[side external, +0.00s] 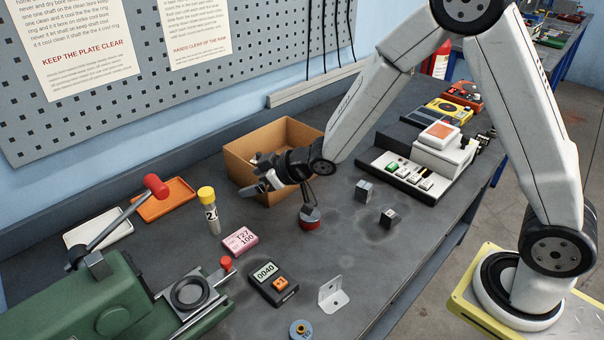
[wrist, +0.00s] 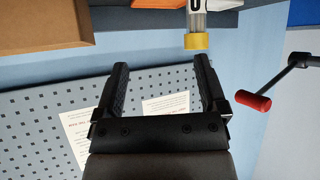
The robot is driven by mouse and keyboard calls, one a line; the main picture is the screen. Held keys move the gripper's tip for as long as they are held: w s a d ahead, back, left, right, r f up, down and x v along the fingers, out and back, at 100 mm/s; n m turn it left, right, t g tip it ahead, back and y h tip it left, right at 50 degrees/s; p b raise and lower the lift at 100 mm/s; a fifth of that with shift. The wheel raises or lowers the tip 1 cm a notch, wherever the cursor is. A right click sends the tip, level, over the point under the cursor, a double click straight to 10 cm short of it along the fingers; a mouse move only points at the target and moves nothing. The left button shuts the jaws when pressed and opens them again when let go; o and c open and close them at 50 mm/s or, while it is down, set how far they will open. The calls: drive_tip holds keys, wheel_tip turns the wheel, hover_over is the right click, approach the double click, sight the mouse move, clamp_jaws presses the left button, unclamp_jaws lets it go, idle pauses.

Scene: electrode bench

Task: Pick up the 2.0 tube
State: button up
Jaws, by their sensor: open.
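The tube (side external: 209,220) stands upright on the bench, with a yellow cap, clear body and a white label whose number begins with 2. In the wrist view the tube (wrist: 198,22) shows cap-down at the top edge, just beyond the right-hand finger tip; its far part is cut off. My gripper (side external: 256,176) is open and empty, to the right of the tube and above it, in front of the cardboard box. In the wrist view both fingers of my gripper (wrist: 161,63) are spread with nothing between them.
A cardboard box (side external: 290,138) stands behind my gripper. A red-knobbed lever (side external: 156,186) on a green machine (side external: 130,290) rises left of the tube. An orange tray (side external: 168,200) lies behind it, a pink block (side external: 240,241) in front. A red-based object (side external: 310,218) stands below my wrist.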

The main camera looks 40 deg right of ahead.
sight(200, 197)
drive_tip(key=a+y, duration=0.1)
drive_tip(key=w+a+n+y, duration=0.1)
drive_tip(key=a, duration=0.1)
drive_tip(key=w+a+n+y, duration=0.1)
drive_tip(key=a, duration=0.1)
drive_tip(key=shift+a+f+t, duration=0.15)
drive_tip(key=shift+f+t, duration=0.15)
drive_tip(key=shift+f, duration=0.05)
drive_tip(key=shift+x, duration=1.25)
drive_tip(key=shift+a, duration=0.1)
drive_tip(key=shift+x, duration=2.6)
drive_tip(key=shift+r, duration=0.1)
clamp_jaws()
